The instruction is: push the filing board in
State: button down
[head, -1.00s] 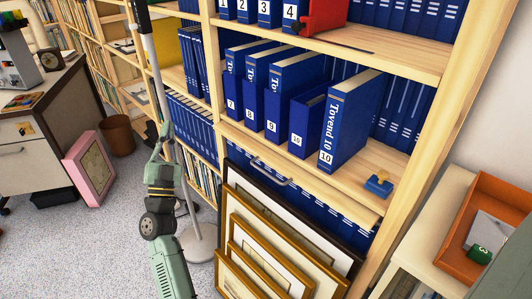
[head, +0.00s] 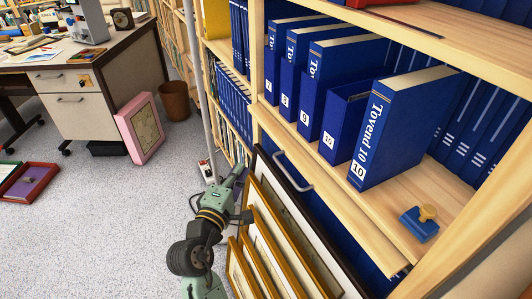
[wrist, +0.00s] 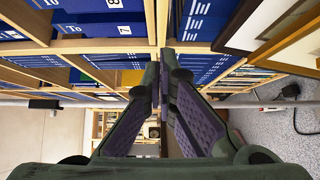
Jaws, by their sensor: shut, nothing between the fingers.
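The filing board (head: 345,218) is a pale wooden slab under the shelf of blue numbered binders. Its front edge sticks out past the shelf, and a grey metal handle (head: 292,172) is on its front. My gripper (head: 240,170) is to the left of the handle and lower in the picture, apart from it. In the wrist view my gripper (wrist: 163,78) has its two purple-padded fingers brought together with nothing between them. Bookcase uprights and blue binders lie beyond the fingertips there. The handle cannot be made out in that view.
Several framed prints (head: 262,240) lean against the bookcase below the board, close to my arm. A thin grey pole (head: 197,95) stands left of the bookcase. A blue stamp (head: 420,223) sits on the shelf. Open carpet (head: 110,220) lies to the left.

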jog(key=p, duration=0.2)
send_near(270, 134)
jog(key=w+a, duration=0.1)
jog(key=w, duration=0.2)
jog(key=shift+w+d+r+p, duration=0.1)
jog(key=shift+w+d+p, duration=0.2)
jog(key=shift+d, duration=0.4)
jog(key=shift+w+d+p, duration=0.3)
jog(key=shift+d, duration=0.45)
